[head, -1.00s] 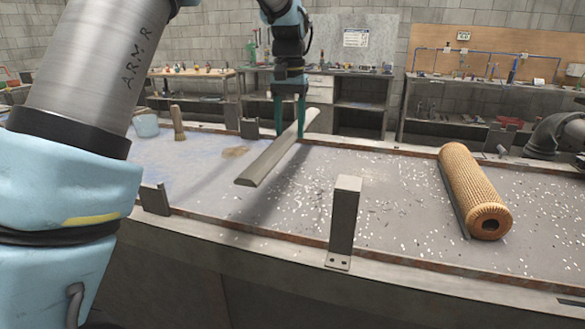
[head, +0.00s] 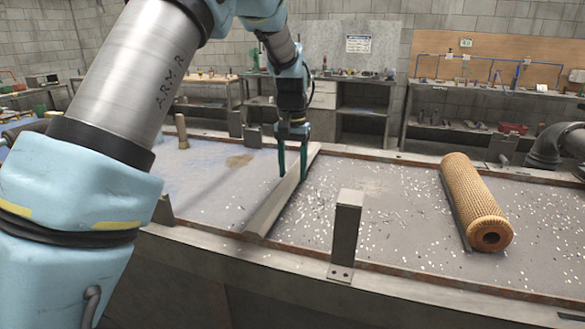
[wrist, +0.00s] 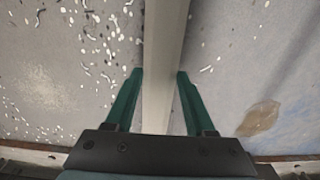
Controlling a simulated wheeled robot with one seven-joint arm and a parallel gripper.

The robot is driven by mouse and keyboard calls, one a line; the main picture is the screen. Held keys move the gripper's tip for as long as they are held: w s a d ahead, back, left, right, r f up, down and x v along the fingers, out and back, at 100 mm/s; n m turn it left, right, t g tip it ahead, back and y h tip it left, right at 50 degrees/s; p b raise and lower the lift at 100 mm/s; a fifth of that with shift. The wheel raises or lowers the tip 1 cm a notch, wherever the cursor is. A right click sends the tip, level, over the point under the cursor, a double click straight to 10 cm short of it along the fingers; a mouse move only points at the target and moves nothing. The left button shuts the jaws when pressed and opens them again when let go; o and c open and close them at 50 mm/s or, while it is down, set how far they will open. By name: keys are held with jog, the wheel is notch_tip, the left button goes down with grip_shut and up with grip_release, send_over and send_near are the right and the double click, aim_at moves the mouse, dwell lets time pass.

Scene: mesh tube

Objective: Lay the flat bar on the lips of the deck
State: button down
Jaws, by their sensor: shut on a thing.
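The flat bar (head: 272,208) is a long grey strip. It runs across the deck (head: 395,205) from near the far lip (head: 365,153) to near the front lip (head: 300,252) and looks about level. I cannot tell whether its ends touch the lips or hang just above them. My gripper (head: 292,172) points down and is shut on the bar around its middle. In the wrist view the bar (wrist: 166,35) passes between the two green fingers (wrist: 160,75), and the part under the palm is hidden.
A tan mesh tube (head: 472,200) lies on the deck at the right. A grey upright post (head: 346,235) stands on the front edge, right of the bar's near end. A brush (head: 181,132) stands at the back left. White chips litter the deck.

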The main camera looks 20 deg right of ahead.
aim_at(293, 174)
jog(key=shift+c, duration=1.2)
grip_release()
jog(key=shift+f, duration=0.1)
notch_tip(293, 174, up, 12)
jog(key=b, duration=0.1)
jog(key=shift+s, duration=0.1)
